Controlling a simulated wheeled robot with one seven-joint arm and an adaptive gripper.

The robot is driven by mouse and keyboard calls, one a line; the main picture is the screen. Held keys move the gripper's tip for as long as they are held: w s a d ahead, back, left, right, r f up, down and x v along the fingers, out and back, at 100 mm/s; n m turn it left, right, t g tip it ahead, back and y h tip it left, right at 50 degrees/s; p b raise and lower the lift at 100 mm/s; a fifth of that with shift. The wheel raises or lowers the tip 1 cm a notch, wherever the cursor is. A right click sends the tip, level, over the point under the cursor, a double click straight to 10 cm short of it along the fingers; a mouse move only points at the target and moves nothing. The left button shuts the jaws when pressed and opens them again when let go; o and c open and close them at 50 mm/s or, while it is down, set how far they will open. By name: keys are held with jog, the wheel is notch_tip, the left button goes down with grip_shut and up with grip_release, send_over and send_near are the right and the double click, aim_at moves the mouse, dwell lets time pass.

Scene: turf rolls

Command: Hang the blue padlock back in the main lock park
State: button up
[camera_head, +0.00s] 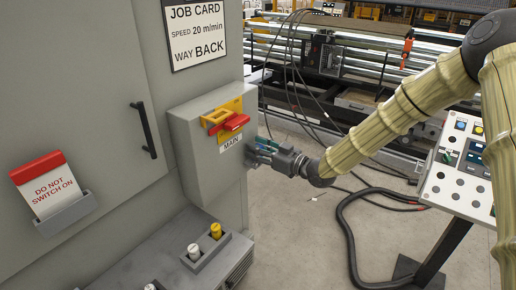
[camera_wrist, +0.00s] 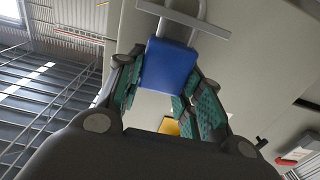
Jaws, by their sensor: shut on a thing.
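The blue padlock (camera_wrist: 168,66) is between the teal finger pads of my gripper (camera_wrist: 163,88) in the wrist view. Its grey shackle (camera_wrist: 201,14) points to the top of that view. A pale flat bar (camera_wrist: 182,18) crosses the shackle; I cannot tell whether the shackle is around it or only behind it. In the head view my gripper (camera_head: 264,151) is at the right side of the grey box marked MAIN (camera_head: 190,150). The padlock is not distinguishable there. A red handle on a yellow plate (camera_head: 224,118) is on the box front.
A tray (camera_head: 207,252) with a white and a yellow capped piece is below the box. A red and white card (camera_head: 44,182) sits in a holder on the cabinet. A control panel (camera_head: 460,165) stands at right. Black cables lie on the floor. A yellow piece (camera_wrist: 170,126) shows behind my fingers.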

jog(key=shift+f+b, duration=0.45)
jog(key=shift+f, duration=0.3)
jog(key=o, duration=1.1)
jog(key=shift+o, duration=0.2)
jog(key=v, duration=1.2)
